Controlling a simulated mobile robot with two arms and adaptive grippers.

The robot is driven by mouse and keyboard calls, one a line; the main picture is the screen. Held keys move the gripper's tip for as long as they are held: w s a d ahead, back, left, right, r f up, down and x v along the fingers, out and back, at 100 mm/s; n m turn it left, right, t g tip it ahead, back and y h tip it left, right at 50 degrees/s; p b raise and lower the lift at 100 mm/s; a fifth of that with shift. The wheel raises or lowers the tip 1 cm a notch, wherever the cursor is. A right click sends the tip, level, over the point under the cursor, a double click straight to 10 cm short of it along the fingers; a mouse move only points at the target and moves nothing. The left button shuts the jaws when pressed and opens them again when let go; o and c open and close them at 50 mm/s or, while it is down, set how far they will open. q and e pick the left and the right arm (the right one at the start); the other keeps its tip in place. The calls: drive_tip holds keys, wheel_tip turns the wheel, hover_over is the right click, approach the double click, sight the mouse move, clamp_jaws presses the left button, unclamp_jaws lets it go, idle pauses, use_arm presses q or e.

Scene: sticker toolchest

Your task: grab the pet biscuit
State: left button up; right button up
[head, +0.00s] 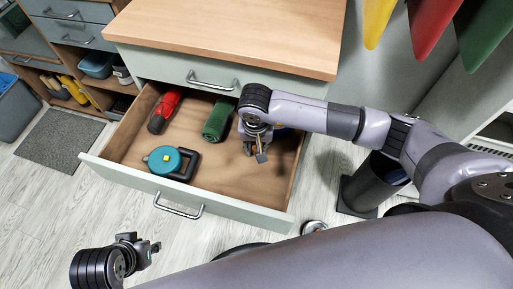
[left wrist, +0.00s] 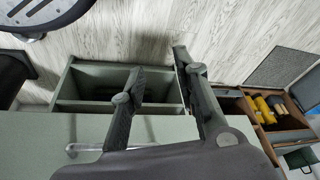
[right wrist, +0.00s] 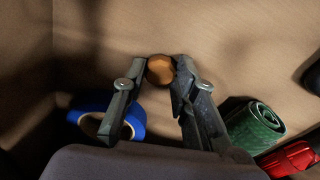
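A small round brown disc, which looks like the pet biscuit (right wrist: 160,69), lies on the drawer floor in the right wrist view. It shows between the fingertips of my right gripper (right wrist: 160,75), which is open. The fingers stand at either side of it, and I cannot tell whether they touch it. In the head view my right gripper (head: 257,148) reaches down into the right part of the open drawer (head: 235,178), and the biscuit is not clearly visible there. My left gripper (head: 150,247) is outside the drawer at the lower left. Its fingers (left wrist: 155,75) are apart and empty in the left wrist view.
The drawer also holds a blue tape roll (right wrist: 137,118) beside my right gripper, a green roll (head: 216,120), a red item (head: 164,111) and a teal-and-black tool (head: 172,162). The wooden countertop (head: 240,30) overhangs behind. The drawer front (head: 135,180) and side walls enclose the space.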

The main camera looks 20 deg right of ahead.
drive_tip(key=shift+c, duration=0.7)
